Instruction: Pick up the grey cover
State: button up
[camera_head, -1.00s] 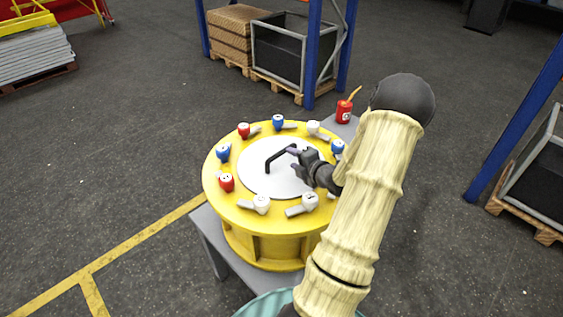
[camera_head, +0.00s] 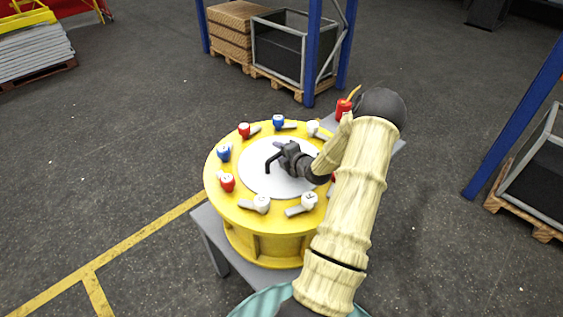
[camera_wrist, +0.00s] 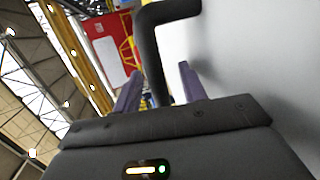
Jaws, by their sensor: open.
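The grey cover (camera_head: 257,181) is a round, light grey disc lying flat on top of the yellow drum. Its black bent handle (camera_head: 269,163) stands up from the disc. My gripper (camera_head: 281,152) is at the handle, above the disc, and its fingers are small and partly hidden here. In the wrist view my gripper (camera_wrist: 160,74) is open, with its two purple-grey fingers apart. The black handle (camera_wrist: 150,48) passes between the fingers, with no clear contact visible. The pale cover surface (camera_wrist: 262,60) fills the right side of that view.
The yellow drum (camera_head: 255,217) stands on a grey table (camera_head: 213,236). Several red, blue and white capped pieces ring its rim, such as a red one (camera_head: 227,183). A red can (camera_head: 343,107) stands behind my arm. Blue rack posts (camera_head: 313,60) and crates stand farther back.

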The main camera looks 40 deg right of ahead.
jog(key=shift+w+f, duration=0.15)
jog(key=shift+w, duration=0.35)
jog(key=shift+c, duration=0.4)
grip_shut()
jog(key=shift+s, duration=0.1)
dwell(0.8)
jog(key=shift+d, duration=0.1)
